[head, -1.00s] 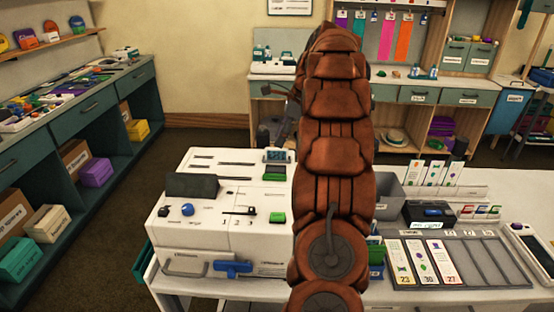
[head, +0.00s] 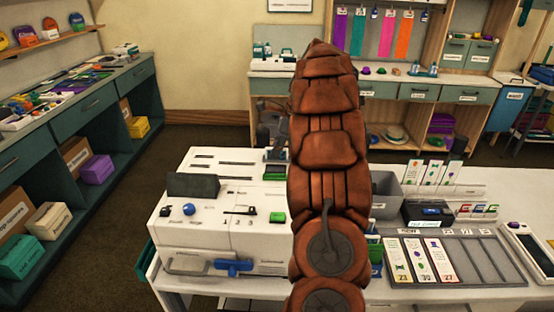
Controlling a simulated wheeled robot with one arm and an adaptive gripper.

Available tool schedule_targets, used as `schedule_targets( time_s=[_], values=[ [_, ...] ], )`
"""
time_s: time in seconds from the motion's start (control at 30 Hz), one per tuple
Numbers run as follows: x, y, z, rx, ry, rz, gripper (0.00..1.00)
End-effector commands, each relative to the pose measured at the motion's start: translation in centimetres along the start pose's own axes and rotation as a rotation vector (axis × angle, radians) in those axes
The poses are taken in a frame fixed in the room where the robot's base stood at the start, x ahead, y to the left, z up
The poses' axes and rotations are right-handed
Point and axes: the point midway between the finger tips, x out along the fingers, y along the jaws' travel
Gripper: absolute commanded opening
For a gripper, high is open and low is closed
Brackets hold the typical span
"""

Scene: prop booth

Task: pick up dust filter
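My arm stands upright through the middle of the head view and hides part of the counter behind it. My gripper (head: 275,128) shows as a dark shape just left of the arm, above the back of the white counter unit. It is partly hidden, and its fingers are too small to read. I cannot tell for certain which thing is the dust filter; it may be behind my arm.
A blue T-shaped piece (head: 233,266) is at the unit's front. Right of my arm are a grey bin (head: 386,204), a black box (head: 428,213) and a card tray (head: 497,262). Teal drawers (head: 92,108) line the left wall. Dark floor lies between.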

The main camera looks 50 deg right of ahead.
Motion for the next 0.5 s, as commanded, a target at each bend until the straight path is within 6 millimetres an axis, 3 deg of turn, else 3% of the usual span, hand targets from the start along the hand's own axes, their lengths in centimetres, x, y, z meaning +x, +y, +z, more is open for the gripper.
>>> schedule_targets(
  time_s=[0.17,0.5],
  values=[
    [-0.01,0.00,0.01,0.000,0.000,0.000,0.00],
    [-0.13,-0.02,0.08,-0.001,0.000,0.000,0.00]
  ],
)
